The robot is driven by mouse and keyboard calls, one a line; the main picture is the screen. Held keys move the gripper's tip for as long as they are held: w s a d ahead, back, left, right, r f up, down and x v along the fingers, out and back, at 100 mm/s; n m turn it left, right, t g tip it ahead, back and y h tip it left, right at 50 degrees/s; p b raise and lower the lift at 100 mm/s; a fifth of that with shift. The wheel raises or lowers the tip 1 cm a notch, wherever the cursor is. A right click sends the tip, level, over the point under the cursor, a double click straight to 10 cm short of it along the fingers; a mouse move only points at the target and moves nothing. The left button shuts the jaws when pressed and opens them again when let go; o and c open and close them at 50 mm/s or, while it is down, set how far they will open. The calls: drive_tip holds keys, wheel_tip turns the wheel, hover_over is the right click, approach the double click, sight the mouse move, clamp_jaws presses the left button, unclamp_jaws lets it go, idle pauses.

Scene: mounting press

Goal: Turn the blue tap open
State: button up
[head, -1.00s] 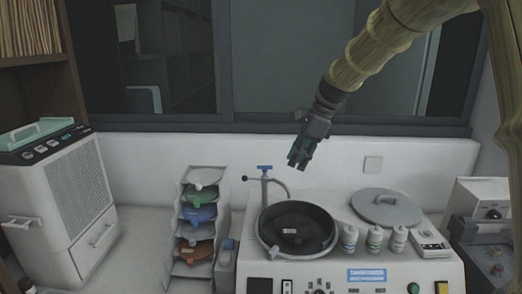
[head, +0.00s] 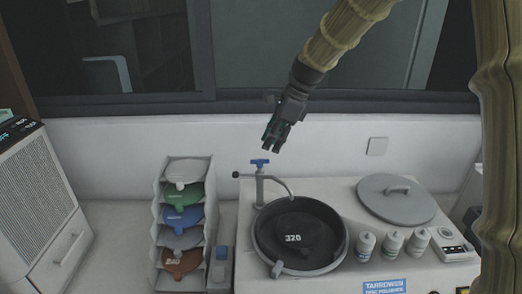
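The blue tap handle (head: 260,162) sits on top of a thin grey tap (head: 260,183) at the back left of the machine. Its curved spout reaches right over the round dark bowl (head: 300,236). My gripper (head: 271,149) hangs from the arm just above and slightly right of the blue handle in the head view. It points down and appears apart from the handle, though depth is hard to judge. Its fingers look close together, and I cannot tell whether they are open or shut. Nothing is seen held in it.
A rack (head: 157,230) of coloured discs stands left of the machine. A grey lid (head: 397,197) and several small bottles (head: 391,243) sit on the machine to the right. The wall and window ledge (head: 120,108) are behind. The counter left of the rack is clear.

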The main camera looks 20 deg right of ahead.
sight(260, 163)
drive_tip(key=w+a+f+p, duration=0.2)
drive_tip(key=w+f, duration=0.1)
drive_tip(key=f, duration=0.3)
drive_tip(key=shift+w+f, duration=0.4)
drive_tip(key=shift+s+a+r, duration=0.1)
drive_tip(key=shift+s+r, duration=0.25)
drive_tip(key=shift+s, duration=0.35)
drive_tip(key=shift+s+r, duration=0.3)
drive_tip(key=shift+s, duration=0.35)
drive_tip(key=shift+c, duration=0.3)
drive_tip(key=shift+w+f, duration=0.55)
drive_tip(key=shift+w, duration=0.25)
clamp_jaws()
drive_tip(key=shift+s+r, duration=0.1)
drive_tip(key=shift+r, duration=0.1)
